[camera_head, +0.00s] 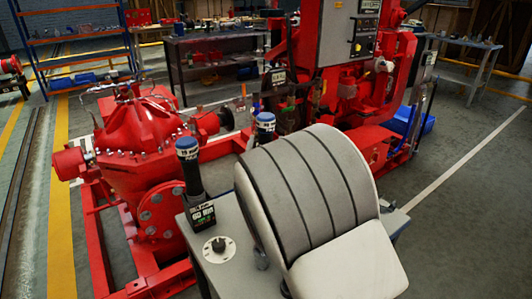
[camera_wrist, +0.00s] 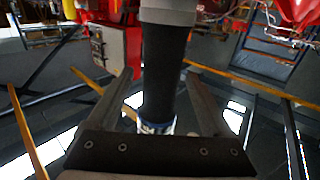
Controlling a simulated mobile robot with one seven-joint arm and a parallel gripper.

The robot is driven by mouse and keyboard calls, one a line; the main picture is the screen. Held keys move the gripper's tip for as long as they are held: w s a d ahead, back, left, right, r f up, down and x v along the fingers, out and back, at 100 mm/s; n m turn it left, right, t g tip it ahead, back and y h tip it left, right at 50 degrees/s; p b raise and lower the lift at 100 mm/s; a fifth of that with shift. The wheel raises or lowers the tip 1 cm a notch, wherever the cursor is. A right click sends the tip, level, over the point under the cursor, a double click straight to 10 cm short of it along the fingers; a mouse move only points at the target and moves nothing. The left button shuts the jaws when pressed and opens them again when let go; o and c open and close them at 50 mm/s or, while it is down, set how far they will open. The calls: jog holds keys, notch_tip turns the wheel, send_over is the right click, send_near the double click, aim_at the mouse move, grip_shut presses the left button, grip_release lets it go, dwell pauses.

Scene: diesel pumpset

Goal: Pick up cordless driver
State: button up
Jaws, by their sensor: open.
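Two upright black tools with blue caps stand on a grey-topped bench (camera_head: 218,270) in the head view. The left tool (camera_head: 189,170) has a dark box with a green display at its foot. The right tool (camera_head: 265,127) is partly hidden by my arm. I cannot tell which is the cordless driver. In the wrist view, a black cylindrical handle (camera_wrist: 165,70) with a grey upper end and blue lower end shows between the fingers of my open gripper (camera_wrist: 158,85). Contact cannot be seen. In the head view my arm hides the gripper.
A round black knob (camera_head: 218,244) on a pale disc is on the bench. A red pumpset (camera_head: 130,150) stands close behind. A dark workbench (camera_head: 210,80) and blue shelving (camera_head: 75,45) stand farther back. Open floor lies at the right.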

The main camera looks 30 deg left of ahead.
jog(key=shift+w, duration=0.15)
grip_shut()
dwell(0.4)
dwell(0.8)
jog(key=shift+a+r, duration=0.1)
jog(key=shift+r, duration=0.05)
